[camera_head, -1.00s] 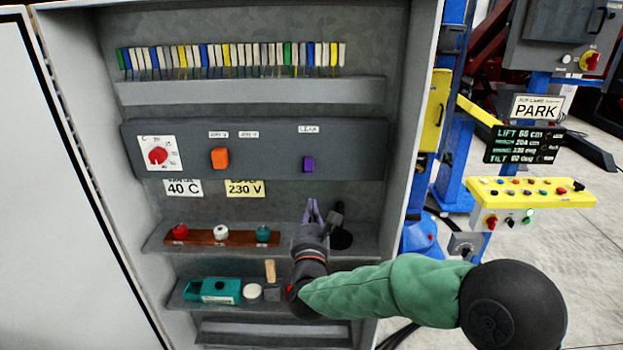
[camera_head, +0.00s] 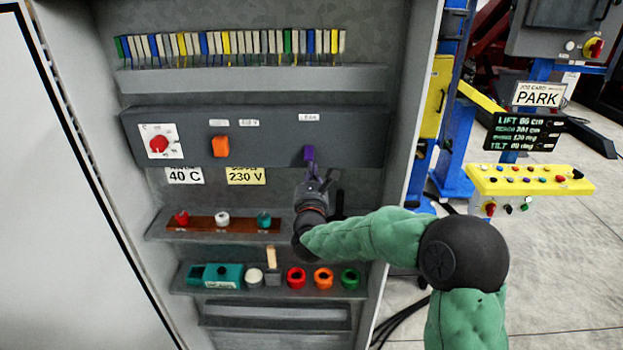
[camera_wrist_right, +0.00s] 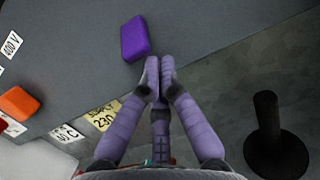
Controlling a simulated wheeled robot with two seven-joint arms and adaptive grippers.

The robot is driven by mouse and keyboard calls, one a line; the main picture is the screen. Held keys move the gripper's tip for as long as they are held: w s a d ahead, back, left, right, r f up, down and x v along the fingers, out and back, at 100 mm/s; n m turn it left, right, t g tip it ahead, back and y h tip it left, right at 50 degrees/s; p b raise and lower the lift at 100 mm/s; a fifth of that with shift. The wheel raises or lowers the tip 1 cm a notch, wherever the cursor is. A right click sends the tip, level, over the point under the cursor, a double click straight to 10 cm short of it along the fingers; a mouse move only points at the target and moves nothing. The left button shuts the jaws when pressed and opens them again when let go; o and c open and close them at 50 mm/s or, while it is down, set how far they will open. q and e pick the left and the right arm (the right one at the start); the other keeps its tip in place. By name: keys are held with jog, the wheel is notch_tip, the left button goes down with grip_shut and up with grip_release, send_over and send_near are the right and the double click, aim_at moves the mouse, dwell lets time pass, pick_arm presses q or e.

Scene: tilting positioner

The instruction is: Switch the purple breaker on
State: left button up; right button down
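The purple breaker (camera_head: 309,153) sits on the right part of the dark panel strip, under a small white label. It is also in the right wrist view (camera_wrist_right: 135,38), as a purple block up and left of my fingertips. My right gripper (camera_head: 311,169) is just below the breaker in the head view. In the right wrist view its two purple fingers (camera_wrist_right: 160,70) are together with nothing between them. A small gap shows between the fingertips and the breaker there; I cannot tell the depth between them. My left gripper is not in view.
An orange breaker (camera_head: 220,146) and a red dial (camera_head: 158,144) share the panel. A black upright post (camera_wrist_right: 267,115) stands close to the right gripper. Shelves below hold red, white and teal knobs (camera_head: 222,219), and coloured rings (camera_head: 323,278).

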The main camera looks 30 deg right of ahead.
aim_at(312, 158)
jog(key=shift+w+d, duration=0.2)
jog(key=shift+w, duration=0.1)
jog(key=shift+s+a+r+g+y+p, duration=0.25)
jog(key=shift+r+g+y+p, duration=0.2)
jog(key=shift+g+p, duration=0.3)
jog(key=shift+s, duration=0.1)
jog(key=r+g+y+p, duration=0.1)
jog(key=p, duration=0.2)
jog(key=r+g+y+p, duration=0.1)
jog(key=g+p, duration=0.1)
jog(key=p, duration=0.2)
jog(key=s+r+g+y+p, duration=0.1)
jog(key=p, duration=0.3)
jog(key=shift+a+r+g, duration=0.15)
jog(key=shift+a+g, duration=0.15)
jog(key=shift+g, duration=0.05)
jog(key=shift+s+g+p, duration=0.1)
jog(key=shift+g+p, duration=0.3)
jog(key=shift+p, duration=0.35)
jog(key=shift+r+p, duration=0.25)
jog(key=shift+p, duration=0.05)
jog(key=shift+f, duration=0.1)
